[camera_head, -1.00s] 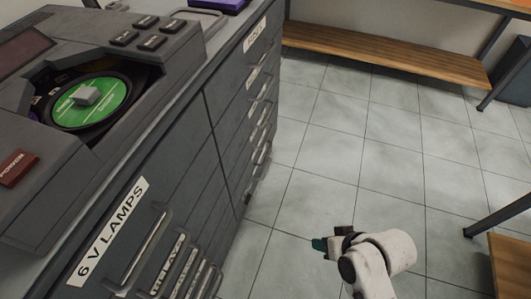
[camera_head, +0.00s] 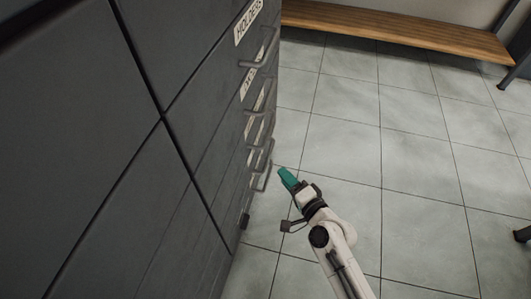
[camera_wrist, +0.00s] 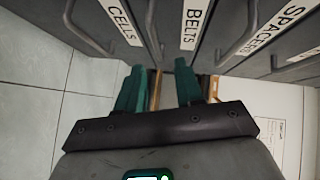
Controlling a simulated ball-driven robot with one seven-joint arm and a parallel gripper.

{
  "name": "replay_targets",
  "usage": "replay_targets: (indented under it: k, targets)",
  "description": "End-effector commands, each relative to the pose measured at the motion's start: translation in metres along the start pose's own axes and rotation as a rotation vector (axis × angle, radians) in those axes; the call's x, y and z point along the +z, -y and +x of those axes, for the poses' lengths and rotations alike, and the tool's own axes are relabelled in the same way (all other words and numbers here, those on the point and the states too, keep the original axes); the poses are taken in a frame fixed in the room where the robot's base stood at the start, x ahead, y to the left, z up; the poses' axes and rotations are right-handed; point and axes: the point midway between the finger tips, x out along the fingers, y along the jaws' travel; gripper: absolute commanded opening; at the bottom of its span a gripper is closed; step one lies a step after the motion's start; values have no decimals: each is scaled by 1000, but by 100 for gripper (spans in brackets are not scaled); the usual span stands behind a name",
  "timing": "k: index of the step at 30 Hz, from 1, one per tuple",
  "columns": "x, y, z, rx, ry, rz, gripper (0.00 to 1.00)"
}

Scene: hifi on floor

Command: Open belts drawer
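The belts drawer, with its white BELTS label (camera_wrist: 195,22), is at the top middle of the wrist view, between the CELLS drawer (camera_wrist: 120,20) and the SPACERS drawer (camera_wrist: 282,28). A bar handle (camera_wrist: 155,32) runs just left of the BELTS label. My gripper (camera_wrist: 158,78) has two green fingers, apart, pointing at this part of the drawer front. No handle is visibly held. In the head view my gripper (camera_head: 287,178) is low, just right of the lower drawer handles (camera_head: 262,178). The belts label cannot be read there. The drawer fronts look flush.
The dark cabinet (camera_head: 110,180) fills the left of the head view, with a HOLDERS label (camera_head: 247,20) high on the drawer column. Tiled floor (camera_head: 400,160) is open to the right. A white surface (camera_wrist: 280,120) shows in the wrist view.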

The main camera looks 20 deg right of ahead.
Motion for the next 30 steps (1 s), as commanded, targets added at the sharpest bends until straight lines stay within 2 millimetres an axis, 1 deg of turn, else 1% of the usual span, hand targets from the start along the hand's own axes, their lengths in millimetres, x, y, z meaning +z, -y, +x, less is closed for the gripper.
replay_targets:
  k: [1, 8, 11, 21, 25, 30]
  targets:
    - [0, -11, 4, -9, -17, 21, 36]
    - [-5, -12, 13, -26, -46, 57, 36]
    - [-6, -11, 26, -27, -46, 56, 36]
    - [-8, -10, 86, -27, -45, 54, 36]
    - [-8, -11, 102, -25, -44, 53, 36]
    - [-9, -10, 112, -24, -44, 53, 36]
